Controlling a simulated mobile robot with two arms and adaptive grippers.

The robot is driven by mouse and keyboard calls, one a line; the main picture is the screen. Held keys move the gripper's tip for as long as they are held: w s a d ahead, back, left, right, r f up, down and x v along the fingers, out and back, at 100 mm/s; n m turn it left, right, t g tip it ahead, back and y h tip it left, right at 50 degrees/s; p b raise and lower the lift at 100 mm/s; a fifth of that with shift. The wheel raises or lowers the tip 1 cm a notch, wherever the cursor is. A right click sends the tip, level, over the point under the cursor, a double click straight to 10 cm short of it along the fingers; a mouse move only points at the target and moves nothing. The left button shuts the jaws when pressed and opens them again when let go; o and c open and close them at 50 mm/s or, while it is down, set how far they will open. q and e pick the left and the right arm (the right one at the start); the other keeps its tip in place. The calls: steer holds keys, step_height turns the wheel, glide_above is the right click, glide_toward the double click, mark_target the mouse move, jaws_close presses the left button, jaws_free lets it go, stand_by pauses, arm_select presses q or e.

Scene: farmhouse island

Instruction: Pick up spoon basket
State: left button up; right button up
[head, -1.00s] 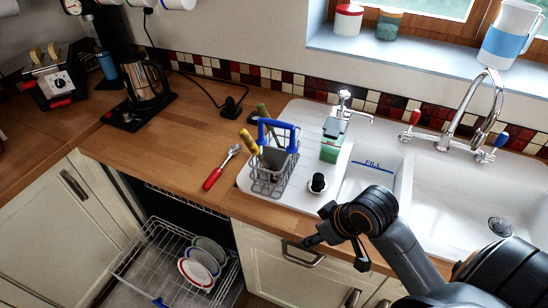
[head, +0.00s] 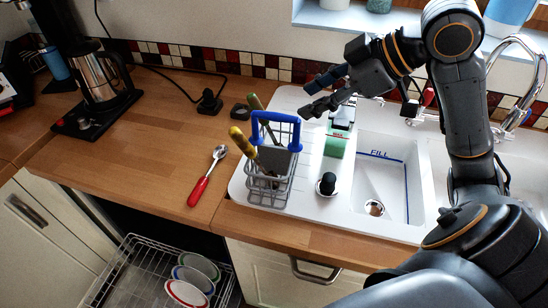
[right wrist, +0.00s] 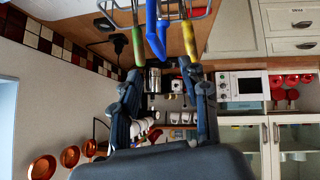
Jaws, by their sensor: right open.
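The spoon basket (head: 268,190), a grey wire basket with a blue handle (head: 276,117), stands upright on the white drainboard left of the sink. It holds a yellow-handled utensil (head: 242,141) and a green-handled one (head: 256,103). My right gripper (head: 314,92) is open and empty, up and to the right of the blue handle, its fingers pointing left. In the right wrist view, the blue handle (right wrist: 155,35) and the basket's wires show at the top, beyond the open fingers (right wrist: 163,88). My left gripper is not in view.
A red-handled spoon (head: 207,176) lies on the wooden counter left of the basket. A green-and-clear soap bottle (head: 336,143) and a black knob (head: 327,184) stand to its right. A dish rack (head: 135,275) with several plates is pulled out below.

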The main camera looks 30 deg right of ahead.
mark_target(281, 115)
steer(key=x, duration=0.5)
steer(key=shift+r, duration=0.15)
steer(key=shift+w+a+f, duration=0.1)
steer(key=shift+w+f, duration=0.1)
steer(key=shift+f, duration=0.05)
steer(key=shift+w+a+f+p, duration=0.2)
steer(key=shift+w+f+p, duration=0.15)
steer(key=shift+f+p, duration=0.1)
steer(key=x, duration=0.3)
steer(key=shift+w+f, duration=0.25)
steer(key=shift+w+a+f, duration=0.1)
steer(key=shift+w+f, duration=0.05)
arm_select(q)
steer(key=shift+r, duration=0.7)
arm_select(e)
jaws_close()
